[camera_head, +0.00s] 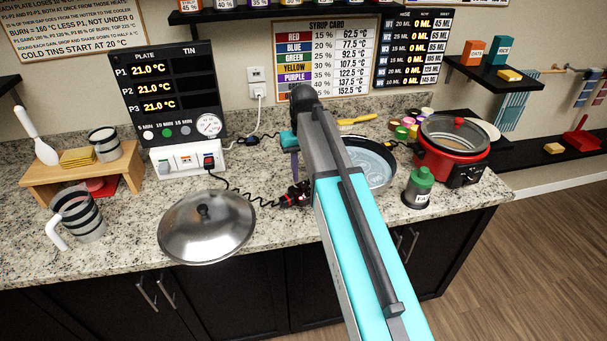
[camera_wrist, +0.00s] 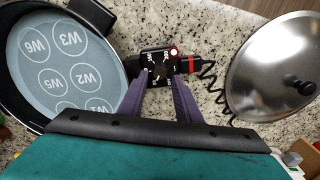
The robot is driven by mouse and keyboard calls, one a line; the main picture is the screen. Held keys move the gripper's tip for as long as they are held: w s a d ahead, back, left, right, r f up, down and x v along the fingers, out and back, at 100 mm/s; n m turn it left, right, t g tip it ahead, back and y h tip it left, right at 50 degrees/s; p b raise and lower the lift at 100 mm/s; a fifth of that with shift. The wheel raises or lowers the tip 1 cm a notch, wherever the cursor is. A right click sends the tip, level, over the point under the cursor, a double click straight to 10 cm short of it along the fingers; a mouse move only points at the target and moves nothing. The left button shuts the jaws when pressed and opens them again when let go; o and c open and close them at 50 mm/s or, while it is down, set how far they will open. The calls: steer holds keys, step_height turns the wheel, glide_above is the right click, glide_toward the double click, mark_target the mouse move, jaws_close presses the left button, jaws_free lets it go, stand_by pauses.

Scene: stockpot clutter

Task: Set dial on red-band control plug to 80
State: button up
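The control plug (camera_wrist: 157,66) is a small black box with a round dial and white markings. It sits beside the pan's rim, with a red band (camera_wrist: 184,66) where its coiled black cord leaves it. The dial's exact setting is too small to read. My gripper (camera_wrist: 159,82) has its two purple fingers apart, one at each side of the dial face; I cannot tell whether they touch it. In the head view the plug (camera_head: 297,194) lies on the counter, partly hidden by my arm.
The grey-blue pan (camera_wrist: 62,68) is on one side of the plug and a domed steel lid (camera_wrist: 285,65) on the other. A red cooker (camera_head: 450,160), a green-topped shaker (camera_head: 419,186) and a white socket block (camera_head: 188,158) also stand on the counter.

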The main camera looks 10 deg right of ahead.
mark_target(304, 185)
step_height(304, 185, up, 10)
steer(key=p, duration=0.4)
steer(key=shift+p, duration=0.4)
